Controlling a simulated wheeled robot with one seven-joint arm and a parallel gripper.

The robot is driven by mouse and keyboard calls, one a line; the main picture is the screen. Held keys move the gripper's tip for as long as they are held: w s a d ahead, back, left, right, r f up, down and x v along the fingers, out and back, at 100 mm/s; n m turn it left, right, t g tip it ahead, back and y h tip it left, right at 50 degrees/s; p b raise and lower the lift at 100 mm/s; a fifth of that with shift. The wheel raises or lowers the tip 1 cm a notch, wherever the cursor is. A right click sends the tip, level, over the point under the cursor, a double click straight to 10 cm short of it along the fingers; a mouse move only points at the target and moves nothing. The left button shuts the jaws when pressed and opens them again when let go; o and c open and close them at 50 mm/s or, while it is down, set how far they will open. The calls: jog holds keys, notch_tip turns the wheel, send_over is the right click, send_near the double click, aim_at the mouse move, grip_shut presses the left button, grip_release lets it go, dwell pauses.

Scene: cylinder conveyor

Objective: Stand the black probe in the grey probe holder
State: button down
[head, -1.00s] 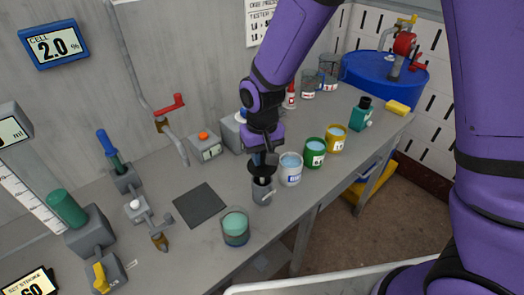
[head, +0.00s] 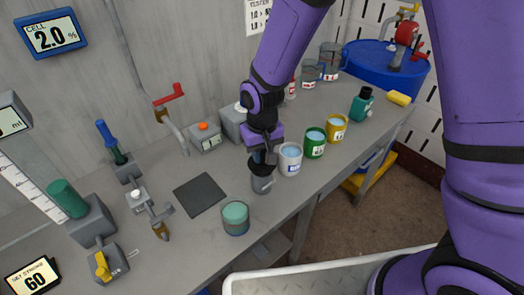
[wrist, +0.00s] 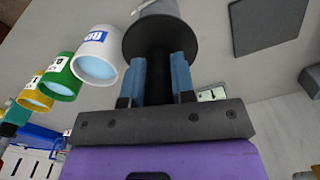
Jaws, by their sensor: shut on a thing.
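The black probe (head: 261,166) is upright, with its wide dark collar at the mouth of the grey probe holder (head: 262,184). Its lower part is hidden, and it appears to be inside the holder. My gripper (head: 264,155) is above the holder and shut on the probe's upper stem. In the wrist view, my gripper's blue fingers (wrist: 160,78) stand on both sides of the black probe (wrist: 160,40). The grey holder (wrist: 158,8) shows just beyond the wide collar there.
A white cup (head: 290,160) stands close to the right of the holder, with green (head: 315,143) and yellow (head: 337,129) cups beyond. A teal-filled glass (head: 236,218) stands in front to the left. A dark flat mat (head: 200,194) leaves free room to the left.

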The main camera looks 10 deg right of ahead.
jog(key=shift+f, duration=0.15)
dwell(0.3)
jog(key=shift+f, duration=0.7)
jog(key=shift+f, duration=0.15)
dwell(0.4)
jog(key=c, duration=0.9)
grip_release()
jog(key=shift+o, duration=0.2)
notch_tip(320, 180, up, 11)
jog(key=shift+f, duration=0.1)
